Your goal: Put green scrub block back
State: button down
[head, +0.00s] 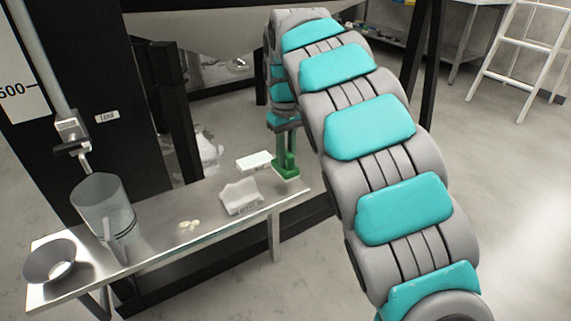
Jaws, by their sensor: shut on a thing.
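My gripper (285,148) reaches down from behind the arm to the far right end of the steel bench (160,237). It is shut on the green scrub block (287,173), a small bright green piece low between the jaws, at or just above the bench top. I cannot tell whether the block touches the bench. The jaws look green too, so the edge between jaws and block is hard to make out.
Small pale discs (189,225), a clear jug (104,205) and a grey bowl (50,259) stand further left. Black posts rise behind the bench.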

jog(key=shift+w+a, duration=0.1)
jog(key=shift+w, duration=0.1)
jog(key=shift+f, duration=1.7)
jog(key=shift+f, duration=0.1)
jog(key=c, duration=0.8)
grip_release()
jog(key=shift+o, duration=0.2)
